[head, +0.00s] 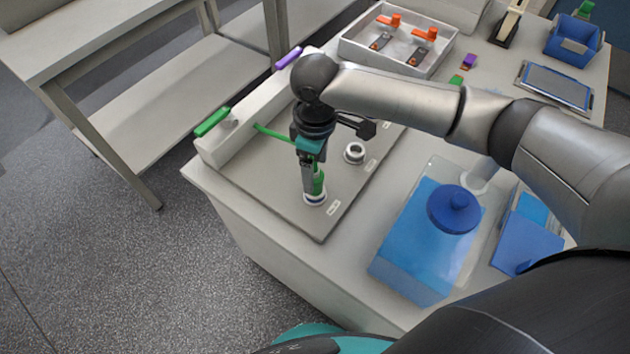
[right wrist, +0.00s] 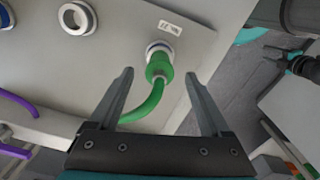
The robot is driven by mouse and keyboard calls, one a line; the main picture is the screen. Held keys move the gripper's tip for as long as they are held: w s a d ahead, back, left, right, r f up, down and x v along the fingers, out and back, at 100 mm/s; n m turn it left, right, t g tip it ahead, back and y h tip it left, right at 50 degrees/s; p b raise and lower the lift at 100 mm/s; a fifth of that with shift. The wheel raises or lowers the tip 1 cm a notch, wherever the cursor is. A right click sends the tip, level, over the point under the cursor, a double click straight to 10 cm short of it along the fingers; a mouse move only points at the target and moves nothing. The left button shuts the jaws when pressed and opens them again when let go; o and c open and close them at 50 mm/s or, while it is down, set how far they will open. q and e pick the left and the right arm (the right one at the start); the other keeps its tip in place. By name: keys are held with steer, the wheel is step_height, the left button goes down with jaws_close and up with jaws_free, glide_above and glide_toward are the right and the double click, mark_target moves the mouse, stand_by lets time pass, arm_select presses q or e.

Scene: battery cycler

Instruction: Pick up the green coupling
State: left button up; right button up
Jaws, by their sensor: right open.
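The green coupling (head: 318,184) sits on a white ringed port near the front corner of the grey panel. In the right wrist view the green coupling (right wrist: 159,66) shows with its green hose curving down between the fingers. My right gripper (head: 310,186) points down at the coupling. In its wrist view the right gripper (right wrist: 158,74) is open, one finger on each side of the coupling, with visible gaps. Whether the fingertips are level with it is hard to tell. A dark part at the right of the wrist view may be my left gripper (right wrist: 302,66); its jaws are unclear.
An empty ringed port (head: 354,152) is beside the coupling. A raised block behind carries a green handle (head: 212,121) and a purple handle (head: 288,58). A white tray (head: 352,47) with orange-handled parts is at the back.

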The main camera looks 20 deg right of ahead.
step_height(320, 180, down, 5)
steer(key=shift+w+a+r+b, duration=0.1)
steer(key=shift+a+r+b, duration=0.1)
steer(key=shift+b, duration=0.5)
steer(key=shift+d+r, duration=0.1)
jaws_close()
